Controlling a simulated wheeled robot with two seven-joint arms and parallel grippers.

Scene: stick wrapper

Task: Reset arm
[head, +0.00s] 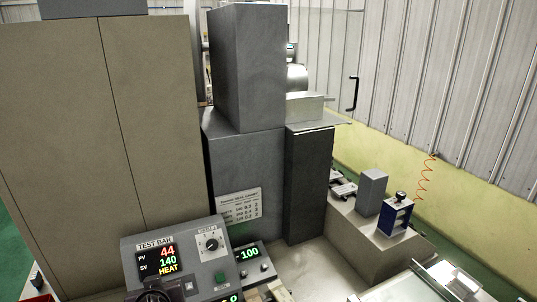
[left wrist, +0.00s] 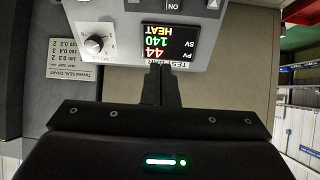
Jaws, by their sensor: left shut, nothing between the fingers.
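My left gripper (left wrist: 163,78) shows in the left wrist view with its two dark fingers together and nothing between them. The fingertips are in front of the control box (left wrist: 125,40), just at the TEST BAR display (left wrist: 166,45), which appears upside down there; I cannot tell whether they touch. In the head view the control box (head: 190,245) stands at the bottom, its display (head: 158,260) reading 44, 140 and HEAT. A dark rounded part at the bottom edge there may be my left arm, mostly cut off. My right gripper is not in view.
A tall beige cabinet (head: 90,130) stands at the left and a grey machine column (head: 245,70) in the middle. A blue-framed device (head: 395,215) and a grey block (head: 371,190) sit on a bench at right.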

